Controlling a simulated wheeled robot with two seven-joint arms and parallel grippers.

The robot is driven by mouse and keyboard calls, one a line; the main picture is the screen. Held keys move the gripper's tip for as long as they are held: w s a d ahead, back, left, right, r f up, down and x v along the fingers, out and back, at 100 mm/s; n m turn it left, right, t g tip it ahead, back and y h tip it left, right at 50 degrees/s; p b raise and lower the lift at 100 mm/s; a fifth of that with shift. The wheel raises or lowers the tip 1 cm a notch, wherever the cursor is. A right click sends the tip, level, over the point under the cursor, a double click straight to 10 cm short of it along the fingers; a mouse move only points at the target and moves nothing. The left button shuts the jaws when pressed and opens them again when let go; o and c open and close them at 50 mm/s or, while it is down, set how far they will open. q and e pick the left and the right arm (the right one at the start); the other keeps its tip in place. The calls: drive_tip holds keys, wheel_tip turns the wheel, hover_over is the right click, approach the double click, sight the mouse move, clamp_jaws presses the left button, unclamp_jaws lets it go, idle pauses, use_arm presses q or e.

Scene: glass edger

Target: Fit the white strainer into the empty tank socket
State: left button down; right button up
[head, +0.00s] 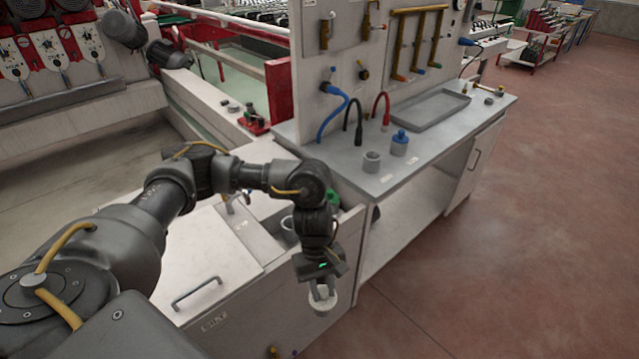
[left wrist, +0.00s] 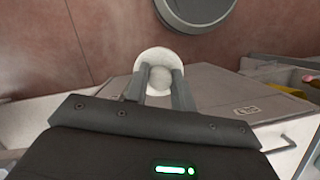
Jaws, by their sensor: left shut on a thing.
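My left gripper (head: 321,287) is shut on the white strainer (head: 323,301), a small round white piece. It holds the strainer in the air beside the front of the white tank cabinet. In the left wrist view the two fingers (left wrist: 158,88) grip the strainer (left wrist: 158,62), whose round rim shows beyond the fingertips. A round grey rim (head: 289,226) shows in the tank's open bay, left of my wrist; it looks like a socket, but I cannot tell whether it is empty. A green piece (head: 333,198) behind my wrist is partly hidden by it. My right gripper is out of view.
The grey bench (head: 430,150) at the back holds a grey cup (head: 371,162), a blue-topped piece (head: 400,140) and a shallow tray (head: 430,109). Blue, black and red hoses rise behind them. A lid with a handle (head: 196,293) covers the cabinet's near part. The floor at right is clear.

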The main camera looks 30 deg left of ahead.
use_arm(q)
drive_tip(key=shift+w, duration=0.2)
drive_tip(key=w+a+r+n+t+y+p, duration=0.1)
drive_tip(key=w+a+r+n, duration=0.3)
drive_tip(key=w+a+n, duration=0.5)
drive_tip(key=w+a+r+n+t+y, duration=0.2)
drive_tip(key=w+a+r+n+t, duration=0.2)
drive_tip(key=w+a+n, duration=0.4)
drive_tip(key=a+n, duration=0.6)
drive_tip(key=n, duration=0.3)
drive_tip(key=shift+w+a+n+p, duration=0.25)
drive_tip(key=shift+w+n+p, duration=0.1)
drive_tip(key=shift+w+n, duration=0.05)
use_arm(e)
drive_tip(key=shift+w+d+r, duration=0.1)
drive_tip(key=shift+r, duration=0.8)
use_arm(q)
drive_tip(key=shift+r, duration=0.15)
drive_tip(key=shift+w, duration=0.1)
